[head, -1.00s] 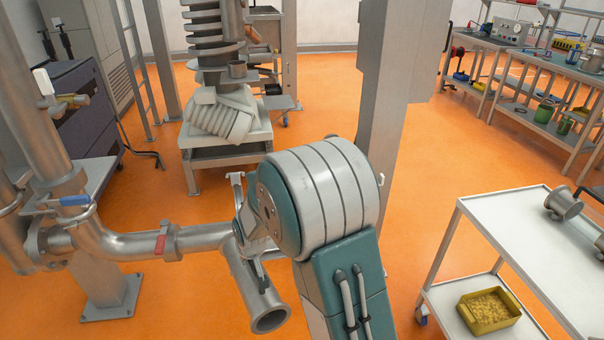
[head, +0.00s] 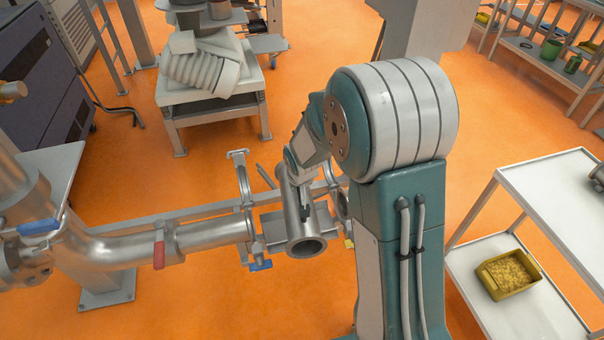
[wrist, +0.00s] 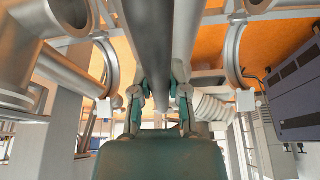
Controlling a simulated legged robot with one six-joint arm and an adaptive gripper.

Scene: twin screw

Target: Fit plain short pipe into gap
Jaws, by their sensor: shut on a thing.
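My gripper (head: 302,192) is shut on the plain short pipe (head: 294,218), a grey metal tube with a flanged open end facing the camera. The pipe lies crosswise to the pipe line, by the gap. The left line pipe (head: 205,236) ends just left of it. The right pipe end (head: 342,205) is mostly hidden behind my arm. A ring clamp (head: 243,183) stands at the left pipe end. In the wrist view the short pipe (wrist: 151,35) runs between my fingers, with clamp rings at left (wrist: 111,68) and right (wrist: 232,62). Whether it touches the line cannot be told.
A rail (head: 170,219) runs behind the pipe line. Blue (head: 40,227) and red (head: 159,250) handles sit on the left pipe. A white cart (head: 545,210) with a yellow bin (head: 508,274) stands at right. A machine stand (head: 212,99) is behind.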

